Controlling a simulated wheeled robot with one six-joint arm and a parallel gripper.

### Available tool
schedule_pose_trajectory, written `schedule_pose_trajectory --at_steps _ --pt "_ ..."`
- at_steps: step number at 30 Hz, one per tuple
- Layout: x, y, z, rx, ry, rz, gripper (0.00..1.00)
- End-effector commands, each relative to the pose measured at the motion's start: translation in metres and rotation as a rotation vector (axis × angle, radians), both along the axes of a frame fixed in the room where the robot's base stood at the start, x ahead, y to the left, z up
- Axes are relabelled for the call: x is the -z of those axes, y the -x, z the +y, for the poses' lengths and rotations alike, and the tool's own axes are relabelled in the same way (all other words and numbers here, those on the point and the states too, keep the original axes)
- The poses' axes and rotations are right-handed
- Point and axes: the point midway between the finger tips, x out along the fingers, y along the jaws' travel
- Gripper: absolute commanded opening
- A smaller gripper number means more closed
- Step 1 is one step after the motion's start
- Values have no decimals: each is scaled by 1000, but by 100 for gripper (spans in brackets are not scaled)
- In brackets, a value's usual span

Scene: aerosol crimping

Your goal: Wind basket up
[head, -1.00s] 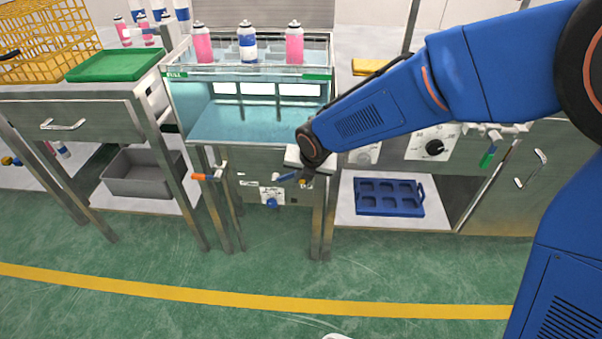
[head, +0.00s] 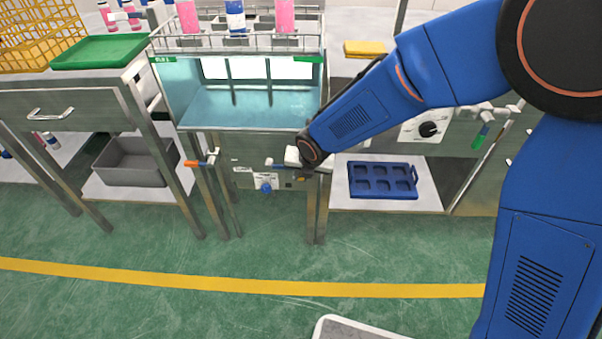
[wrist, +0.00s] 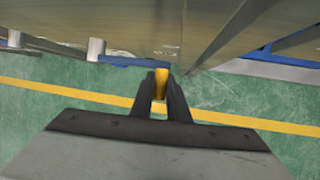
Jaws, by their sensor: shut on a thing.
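The wire basket (head: 165,43) sits at the top of the glass-fronted water bath (head: 240,112), its rails above the rim. Two pink cans (head: 187,16) and a blue-and-white can (head: 236,17) stand upright in it, their tops cut off by the picture edge. My gripper (wrist: 160,88) is shut on a yellow crank knob (wrist: 160,78). The blue crank arm (wrist: 128,62) runs left from the knob in the wrist view. In the head view, my gripper is at the bath's lower right front, mostly hidden behind my wrist.
A blue tray (head: 382,180) lies on the shelf to the right. A grey bin (head: 136,160) is on the left shelf.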

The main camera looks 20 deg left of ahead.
Motion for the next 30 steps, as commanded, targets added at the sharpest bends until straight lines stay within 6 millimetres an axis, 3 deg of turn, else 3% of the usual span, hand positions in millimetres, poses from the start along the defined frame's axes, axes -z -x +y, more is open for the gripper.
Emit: schedule_pose_trajectory --at_steps 11,12,14,15,25,30 --pt "2 0 -1 2 3 2 0" --pt "2 0 -1 2 3 2 17" --pt "2 0 -1 2 3 2 31" --pt "2 0 -1 1 2 2 33" --pt "-2 0 -1 1 0 0 33" --pt "-15 5 -5 2 -1 0 33"
